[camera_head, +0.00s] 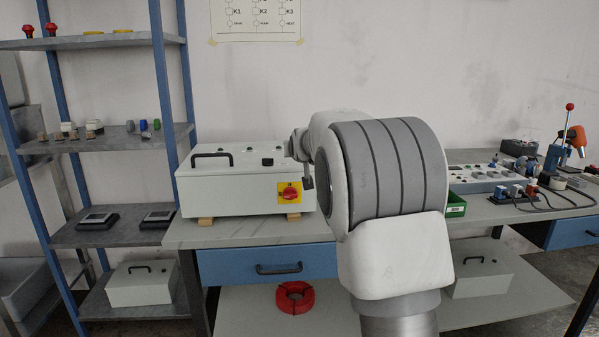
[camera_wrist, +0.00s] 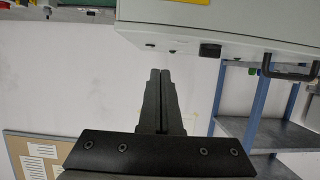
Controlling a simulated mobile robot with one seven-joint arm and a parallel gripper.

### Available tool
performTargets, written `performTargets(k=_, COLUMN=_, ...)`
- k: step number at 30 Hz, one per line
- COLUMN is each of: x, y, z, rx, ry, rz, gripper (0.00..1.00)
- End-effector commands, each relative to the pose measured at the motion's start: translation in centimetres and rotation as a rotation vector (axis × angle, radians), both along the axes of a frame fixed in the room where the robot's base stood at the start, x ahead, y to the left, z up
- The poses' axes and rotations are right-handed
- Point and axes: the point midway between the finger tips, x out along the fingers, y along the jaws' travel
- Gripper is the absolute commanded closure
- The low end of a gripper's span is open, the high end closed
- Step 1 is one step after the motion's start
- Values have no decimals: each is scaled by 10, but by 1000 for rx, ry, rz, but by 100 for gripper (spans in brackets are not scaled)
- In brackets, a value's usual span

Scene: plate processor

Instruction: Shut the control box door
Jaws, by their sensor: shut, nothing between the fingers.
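The control box (camera_head: 235,185) is a pale grey-white case on the workbench, with a black handle (camera_head: 212,158) and small knobs on its upper face. A red rotary switch on a yellow plate (camera_head: 290,192) is on its front. No open gap shows on the faces in view; its right end is hidden by my arm. In the wrist view, the box (camera_wrist: 225,22) appears upside down at the top right, with the handle (camera_wrist: 290,68) at the right. My gripper (camera_wrist: 160,72) is shut and empty, its fingertips below the box's edge in the picture, apart from it.
A blue-framed shelf (camera_head: 105,138) stands left of the bench. A blue drawer (camera_head: 268,265) is under the box. Switch panels, plugs and cables (camera_head: 520,190) fill the bench's right side. A red ring (camera_head: 294,298) lies on the lower shelf.

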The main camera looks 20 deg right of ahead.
Motion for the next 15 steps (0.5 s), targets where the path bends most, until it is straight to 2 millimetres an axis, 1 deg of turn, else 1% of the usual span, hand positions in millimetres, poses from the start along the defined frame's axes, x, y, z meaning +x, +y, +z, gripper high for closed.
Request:
performTargets(k=1, x=-6, y=1, z=-5, rx=0, ry=0, rz=0, gripper=100)
performTargets(k=6, x=-26, y=5, z=-20, rx=0, ry=0, rz=1, gripper=100)
performTargets(k=12, x=-47, y=10, z=-38, rx=0, ry=0, rz=1, gripper=100)
performTargets(k=15, x=-54, y=12, z=-44, rx=0, ry=-1, rz=2, gripper=100)
